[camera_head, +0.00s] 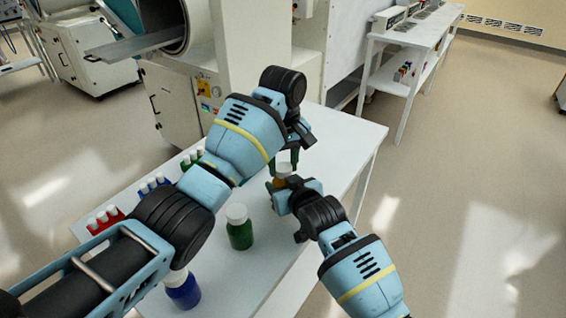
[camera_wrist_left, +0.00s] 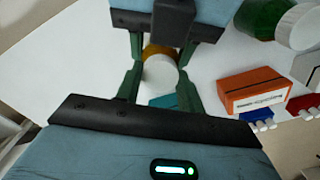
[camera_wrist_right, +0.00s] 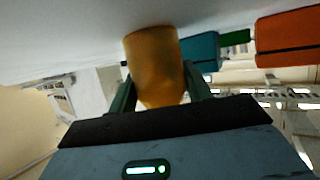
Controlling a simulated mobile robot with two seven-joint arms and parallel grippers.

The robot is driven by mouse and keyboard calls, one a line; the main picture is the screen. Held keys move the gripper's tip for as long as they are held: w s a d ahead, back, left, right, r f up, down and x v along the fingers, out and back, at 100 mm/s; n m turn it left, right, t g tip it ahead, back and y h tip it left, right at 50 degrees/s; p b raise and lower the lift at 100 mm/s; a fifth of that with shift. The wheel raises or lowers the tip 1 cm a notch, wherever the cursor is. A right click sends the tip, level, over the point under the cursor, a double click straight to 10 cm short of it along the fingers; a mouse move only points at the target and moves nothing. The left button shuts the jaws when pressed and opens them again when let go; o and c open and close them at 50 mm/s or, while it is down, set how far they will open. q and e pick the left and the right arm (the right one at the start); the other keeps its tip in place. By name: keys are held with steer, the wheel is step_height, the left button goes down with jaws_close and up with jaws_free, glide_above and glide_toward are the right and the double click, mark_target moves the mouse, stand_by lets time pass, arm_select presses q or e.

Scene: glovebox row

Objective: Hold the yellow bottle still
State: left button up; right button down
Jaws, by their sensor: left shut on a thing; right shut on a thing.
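The yellow bottle (camera_head: 278,184) stands on the white table (camera_head: 337,150), mostly hidden by my grippers in the head view. Its amber-yellow body (camera_wrist_right: 153,62) fills the space between the fingers of my right gripper (camera_wrist_right: 158,92), which is shut on it from the side. Its white cap (camera_wrist_left: 160,73) lies between the fingers of my left gripper (camera_wrist_left: 160,88), which comes from above and is shut on the cap. The cap appears to be on the bottle.
A green bottle (camera_head: 239,228) and a blue bottle (camera_head: 183,290) stand nearer on the table. Red (camera_head: 103,222), blue (camera_head: 151,187) and green (camera_head: 192,159) racks of white-capped vials line the left edge. An orange box (camera_wrist_left: 252,92) and a teal box (camera_wrist_right: 203,50) lie nearby.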

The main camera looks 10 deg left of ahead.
mark_target(283, 167)
arm_select(q)
steer(key=n, duration=0.5)
steer(key=shift+r, duration=0.1)
stand_by(0.4)
steer(key=shift+w+r, duration=0.1)
steer(key=shift+r, duration=0.8)
steer(key=shift+r, duration=0.1)
steer(key=shift+r, duration=2)
